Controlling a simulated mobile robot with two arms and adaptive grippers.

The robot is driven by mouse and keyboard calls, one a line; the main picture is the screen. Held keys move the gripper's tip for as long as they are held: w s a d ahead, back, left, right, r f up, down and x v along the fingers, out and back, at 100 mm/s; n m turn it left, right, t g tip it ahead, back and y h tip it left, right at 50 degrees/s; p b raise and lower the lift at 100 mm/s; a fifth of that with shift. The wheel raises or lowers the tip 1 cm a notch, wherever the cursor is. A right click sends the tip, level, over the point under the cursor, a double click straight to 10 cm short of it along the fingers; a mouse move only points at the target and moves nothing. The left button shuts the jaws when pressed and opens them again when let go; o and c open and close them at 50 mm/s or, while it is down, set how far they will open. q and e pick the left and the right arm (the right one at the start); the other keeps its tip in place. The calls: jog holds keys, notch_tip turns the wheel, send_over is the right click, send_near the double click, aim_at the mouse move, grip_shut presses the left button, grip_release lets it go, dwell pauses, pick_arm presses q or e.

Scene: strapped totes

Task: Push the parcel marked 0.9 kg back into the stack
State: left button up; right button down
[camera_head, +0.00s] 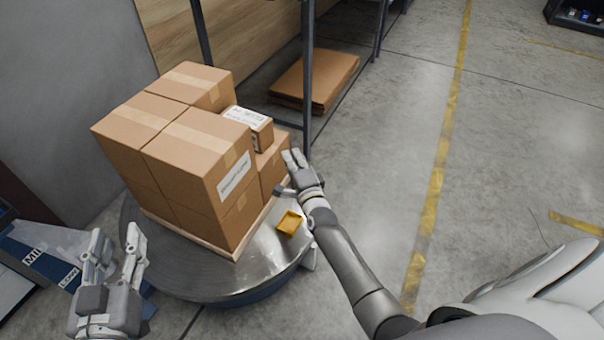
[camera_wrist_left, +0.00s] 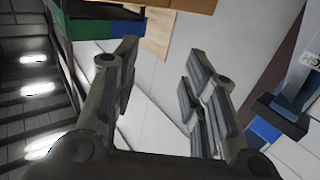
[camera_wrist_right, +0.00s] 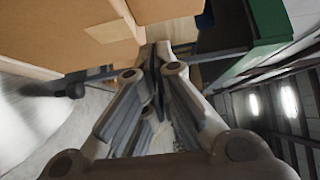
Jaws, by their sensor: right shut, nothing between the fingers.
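A stack of brown parcels stands on a wooden pallet (camera_head: 222,248) on a round metal turntable (camera_head: 190,284). A small parcel (camera_head: 263,137) with a white label on top sits at the stack's right side. A large parcel (camera_head: 197,146) at the front carries a white label on its right face. I cannot read 0.9 kg on either. My right gripper (camera_head: 293,157) is shut and empty, close to the stack's right side; its fingertips meet beside cardboard in the right wrist view (camera_wrist_right: 160,50). Whether they touch is unclear. My left gripper (camera_head: 118,240) is open and empty, left of the turntable.
A small yellow tray (camera_head: 289,223) lies on the turntable's right part. A dark rack post (camera_head: 308,80) stands behind my right gripper, with flat cardboard (camera_head: 316,80) beyond it. Blue labelled items (camera_head: 50,268) lie at the left.

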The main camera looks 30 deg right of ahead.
pick_arm(q)
jog(key=s+a+f+g+y+p, duration=0.1)
jog(key=s+a+f+g+p, duration=0.1)
jog(key=f+g, duration=0.3)
jog(key=shift+s+a+f+g+y, duration=0.15)
jog(key=shift+s+f+g+y, duration=0.2)
jog(key=shift+s+f, duration=1)
pick_arm(e)
jog(key=s, duration=0.7)
jog(key=shift+a, duration=0.4)
